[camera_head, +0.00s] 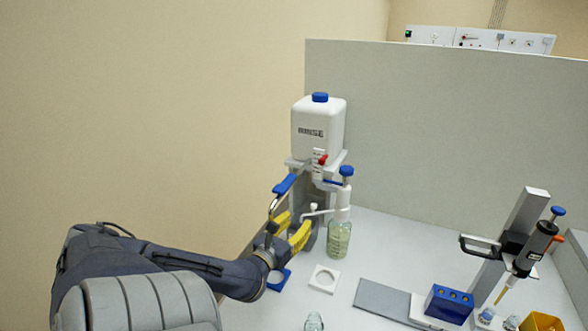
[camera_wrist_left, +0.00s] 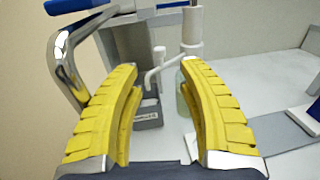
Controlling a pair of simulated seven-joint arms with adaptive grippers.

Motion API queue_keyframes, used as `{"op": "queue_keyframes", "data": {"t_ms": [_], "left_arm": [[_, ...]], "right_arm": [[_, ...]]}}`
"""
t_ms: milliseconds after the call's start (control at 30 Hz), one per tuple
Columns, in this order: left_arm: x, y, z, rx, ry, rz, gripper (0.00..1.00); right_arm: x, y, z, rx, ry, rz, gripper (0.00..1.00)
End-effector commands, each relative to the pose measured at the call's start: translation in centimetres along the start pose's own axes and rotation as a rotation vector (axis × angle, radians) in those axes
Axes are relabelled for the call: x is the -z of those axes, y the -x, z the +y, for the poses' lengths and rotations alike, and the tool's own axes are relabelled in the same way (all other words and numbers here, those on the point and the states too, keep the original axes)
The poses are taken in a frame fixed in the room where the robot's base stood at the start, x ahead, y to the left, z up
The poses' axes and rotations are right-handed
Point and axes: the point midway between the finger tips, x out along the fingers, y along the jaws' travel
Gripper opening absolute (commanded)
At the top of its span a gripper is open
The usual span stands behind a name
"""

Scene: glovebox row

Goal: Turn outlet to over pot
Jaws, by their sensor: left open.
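My left gripper (camera_head: 293,228) has its yellow fingers apart and reaches toward the dispenser bottle from the left. The white outlet (camera_head: 318,212) of this bottle is a thin bent tube with an upturned knob, and it points left toward the fingers. In the left wrist view, the outlet (camera_wrist_left: 154,68) shows between the open fingertips (camera_wrist_left: 158,70); I cannot tell whether they touch it. The dispenser bottle (camera_head: 339,240) is greenish glass with a white pump and blue cap. A small glass pot (camera_head: 314,322) stands at the bottom edge, partly cut off. My right gripper is out of view.
A white RINSE container (camera_head: 318,130) sits on a grey stand behind the bottle. A blue lever (camera_head: 285,184) and curved metal pipe are close to my left gripper. A white holder (camera_head: 323,279) and blue holder (camera_head: 281,281) lie in front. A pipette (camera_head: 538,245) stands at right.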

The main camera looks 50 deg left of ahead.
Motion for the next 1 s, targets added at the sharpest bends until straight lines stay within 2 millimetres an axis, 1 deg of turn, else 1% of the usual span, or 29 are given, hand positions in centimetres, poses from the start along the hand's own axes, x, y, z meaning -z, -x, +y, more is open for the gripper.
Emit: {"op": "queue_keyframes", "data": {"t_ms": [200, 567, 600, 767, 967, 1000], "left_arm": [[0.0, 1.0, 0.0, -0.001, 0.001, 0.001, 0.40], [-0.1, 1.2, 0.0, -0.001, 0.000, 0.000, 0.40], [0.0, 1.2, 0.0, -0.001, 0.000, 0.000, 0.43], [-0.6, 0.8, -0.1, -0.002, 0.006, -0.014, 0.24], [-1.6, 0.0, -0.7, -0.050, 0.104, -0.063, 0.01], [-1.6, -0.2, -0.8, -0.066, 0.132, -0.073, 0.00]], "right_arm": [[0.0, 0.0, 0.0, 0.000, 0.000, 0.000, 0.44], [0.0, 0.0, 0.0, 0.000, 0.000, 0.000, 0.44], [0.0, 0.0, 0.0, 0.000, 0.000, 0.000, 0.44], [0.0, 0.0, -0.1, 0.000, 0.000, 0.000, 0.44], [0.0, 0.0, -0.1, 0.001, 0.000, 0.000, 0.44], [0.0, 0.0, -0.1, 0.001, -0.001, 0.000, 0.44]]}}
